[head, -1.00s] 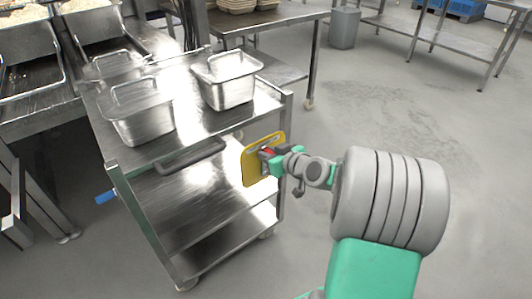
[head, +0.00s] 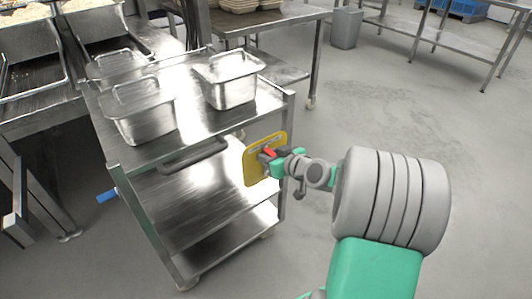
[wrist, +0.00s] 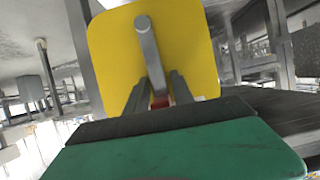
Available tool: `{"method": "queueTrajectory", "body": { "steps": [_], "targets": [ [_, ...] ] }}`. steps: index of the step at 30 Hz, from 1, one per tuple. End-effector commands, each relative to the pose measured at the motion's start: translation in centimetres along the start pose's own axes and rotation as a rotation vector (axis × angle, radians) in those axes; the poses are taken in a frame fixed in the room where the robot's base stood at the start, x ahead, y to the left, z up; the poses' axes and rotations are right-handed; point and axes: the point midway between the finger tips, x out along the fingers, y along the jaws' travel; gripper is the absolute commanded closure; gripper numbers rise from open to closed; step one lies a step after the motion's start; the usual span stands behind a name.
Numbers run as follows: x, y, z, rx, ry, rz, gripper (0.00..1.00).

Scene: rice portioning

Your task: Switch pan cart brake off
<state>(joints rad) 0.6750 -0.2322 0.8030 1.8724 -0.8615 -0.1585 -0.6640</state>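The pan cart (head: 112,150) is a steel trolley with two shelves below its top. A yellow brake plate (head: 251,170) stands at its right front corner, with a red lever (head: 268,151) on it. My gripper (head: 270,160) is at the plate, beside the red lever. In the wrist view, the yellow plate (wrist: 105,45) fills the upper middle. A grey bar with a round end (wrist: 146,38) crosses it. My two fingers (wrist: 158,90) stand apart on either side of the bar, with a bit of red low between them. Contact with the lever is not clear.
Lidded steel pans (head: 143,112) stand on the cart top. A dark handle (head: 190,157) runs along the cart's front edge. A steel table (head: 265,18) is behind, a grey bin (head: 346,28) beyond. The floor to the right is clear.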

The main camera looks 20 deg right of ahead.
Motion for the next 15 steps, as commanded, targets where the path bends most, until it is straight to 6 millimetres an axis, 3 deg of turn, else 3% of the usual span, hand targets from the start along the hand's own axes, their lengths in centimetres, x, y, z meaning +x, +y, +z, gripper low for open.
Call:
{"method": "queueTrajectory", "body": {
  "steps": [10,15],
  "targets": [
    [-0.2,0.3,-0.5,-0.006,0.007,0.006,0.62],
    [-2.5,0.4,-0.7,-0.004,0.007,0.011,0.62]
  ]
}}
